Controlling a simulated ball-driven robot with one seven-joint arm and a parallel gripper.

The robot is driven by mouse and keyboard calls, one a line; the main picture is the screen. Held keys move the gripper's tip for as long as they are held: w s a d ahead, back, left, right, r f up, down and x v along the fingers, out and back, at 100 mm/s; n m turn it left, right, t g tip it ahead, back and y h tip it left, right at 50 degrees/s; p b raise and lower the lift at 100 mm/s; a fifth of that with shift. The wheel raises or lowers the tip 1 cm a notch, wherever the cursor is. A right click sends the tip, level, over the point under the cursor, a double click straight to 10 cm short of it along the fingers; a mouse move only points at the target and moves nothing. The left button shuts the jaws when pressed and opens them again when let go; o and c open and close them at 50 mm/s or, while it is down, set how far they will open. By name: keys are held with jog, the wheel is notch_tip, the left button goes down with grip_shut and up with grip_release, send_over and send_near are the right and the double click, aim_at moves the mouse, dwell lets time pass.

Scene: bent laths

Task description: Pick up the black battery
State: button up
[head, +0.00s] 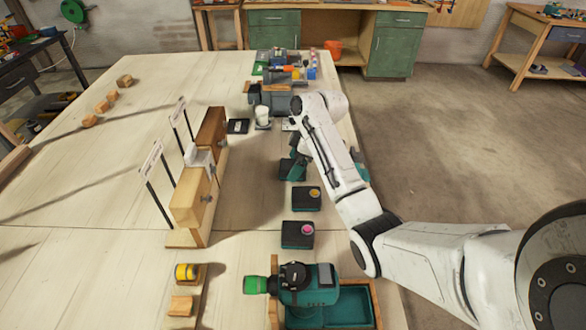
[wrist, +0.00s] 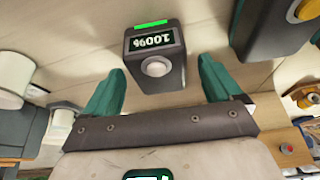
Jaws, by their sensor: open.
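The black battery (wrist: 154,55) is a dark block with a lit display reading 100%, a green bar and a pale round button. In the wrist view it appears upside down, between and just beyond the fingertips. My gripper (wrist: 161,74) is open, with one teal finger on each side of it and visible gaps between. I cannot tell how far above it the fingers are. In the head view my white arm hides most of the gripper and the spot around it.
A dark block with a yellow disc (head: 306,198) and one with a pink disc (head: 297,234) stand nearer on the bench. A white cup (head: 263,115) is beyond. A wooden stand (head: 205,180) rises at left. A teal tool (head: 308,285) lies at the near edge.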

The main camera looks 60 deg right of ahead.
jog(key=shift+f, duration=0.1)
jog(key=c, duration=1.4)
